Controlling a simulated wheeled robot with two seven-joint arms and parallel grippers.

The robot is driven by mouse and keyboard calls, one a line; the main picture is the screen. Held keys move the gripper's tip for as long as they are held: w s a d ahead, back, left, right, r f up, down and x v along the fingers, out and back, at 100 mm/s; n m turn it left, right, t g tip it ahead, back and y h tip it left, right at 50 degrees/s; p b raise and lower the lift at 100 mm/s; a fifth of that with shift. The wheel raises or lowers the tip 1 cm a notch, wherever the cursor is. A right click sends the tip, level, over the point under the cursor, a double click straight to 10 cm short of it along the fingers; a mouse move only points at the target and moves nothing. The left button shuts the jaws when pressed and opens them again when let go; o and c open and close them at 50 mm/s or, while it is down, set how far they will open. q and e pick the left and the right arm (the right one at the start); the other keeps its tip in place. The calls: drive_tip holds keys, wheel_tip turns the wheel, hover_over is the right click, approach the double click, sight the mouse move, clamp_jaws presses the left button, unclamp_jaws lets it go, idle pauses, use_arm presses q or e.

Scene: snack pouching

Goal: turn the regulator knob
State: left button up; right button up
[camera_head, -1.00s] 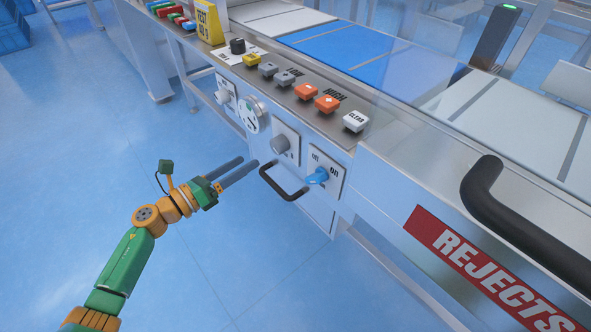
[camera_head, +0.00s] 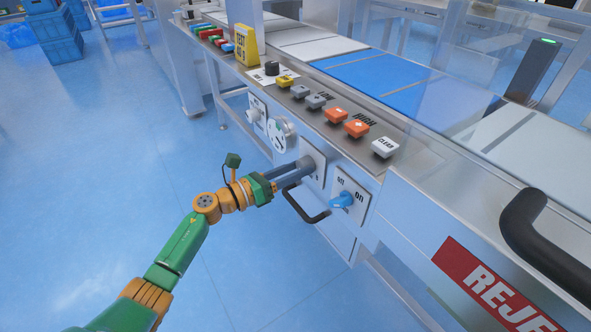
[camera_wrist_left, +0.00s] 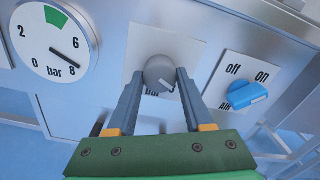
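The regulator knob (camera_wrist_left: 159,72) is a round grey knob on a pale square plate in the machine's front panel, seen in the left wrist view. In the head view my fingers largely hide it, but its plate (camera_head: 319,158) shows. My left gripper (camera_head: 297,168) reaches the panel there. In the left wrist view the two grey fingers of my left gripper (camera_wrist_left: 160,84) stand open, one on each side of the knob. I cannot tell whether either finger touches it. The pressure gauge (camera_wrist_left: 52,42) is left of the knob, its needle near 8 bar. My right gripper is out of view.
A blue off/on switch (camera_head: 341,200) sits right of the knob. A black handle (camera_head: 305,207) is just below my fingers. Several buttons, including a white CLEAR button (camera_head: 385,147), line the ledge above. The blue floor at left is open.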

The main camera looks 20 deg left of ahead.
use_arm(q)
clamp_jaws()
